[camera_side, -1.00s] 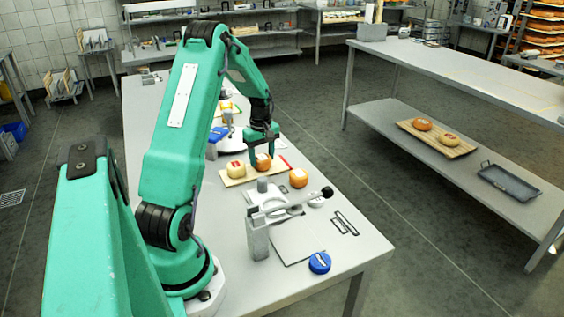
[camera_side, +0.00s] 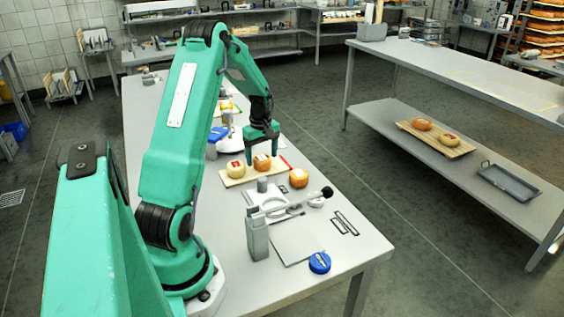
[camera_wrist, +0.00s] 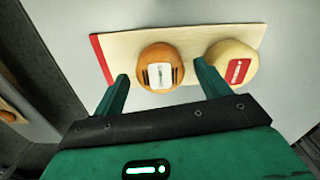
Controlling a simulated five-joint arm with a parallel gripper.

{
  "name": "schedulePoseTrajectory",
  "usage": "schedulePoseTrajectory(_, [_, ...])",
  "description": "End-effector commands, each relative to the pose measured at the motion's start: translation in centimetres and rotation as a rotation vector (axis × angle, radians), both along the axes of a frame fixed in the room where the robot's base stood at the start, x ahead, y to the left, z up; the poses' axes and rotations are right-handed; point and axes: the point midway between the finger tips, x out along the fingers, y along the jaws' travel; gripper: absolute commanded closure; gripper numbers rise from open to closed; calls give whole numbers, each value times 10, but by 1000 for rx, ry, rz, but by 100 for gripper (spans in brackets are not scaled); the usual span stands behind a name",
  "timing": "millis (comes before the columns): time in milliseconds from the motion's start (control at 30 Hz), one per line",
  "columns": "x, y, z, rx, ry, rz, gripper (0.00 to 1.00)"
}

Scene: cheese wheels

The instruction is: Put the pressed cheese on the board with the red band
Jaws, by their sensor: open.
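The wooden board with the red band (camera_side: 232,183) lies on the table; the wrist view shows its pale surface (camera_wrist: 120,45) and red band at the left end. An orange cheese wheel (camera_side: 262,162) with a white label stands on it, also in the wrist view (camera_wrist: 160,67). A pale yellow cheese with a red label (camera_side: 236,170) is on the same board (camera_wrist: 232,64). My gripper (camera_side: 262,152) is open just above the orange cheese, its fingers on either side of it (camera_wrist: 161,77). Another orange cheese (camera_side: 298,178) sits off the board, nearer the camera. I cannot tell which is the pressed cheese.
A press-like metal device (camera_side: 258,235) with a lever stands near the front of the table. A blue round object (camera_side: 319,263) lies near the front edge. A shelf at right holds another board (camera_side: 455,150) with two cheeses and a grey tray (camera_side: 508,183).

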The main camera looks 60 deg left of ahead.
Motion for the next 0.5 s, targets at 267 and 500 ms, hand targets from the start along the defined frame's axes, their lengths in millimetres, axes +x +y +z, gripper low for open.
schedulePoseTrajectory(267, [1,0,36,2,-3,0,25])
schedulePoseTrajectory(500, [0,0,75,2,-3,0,25])
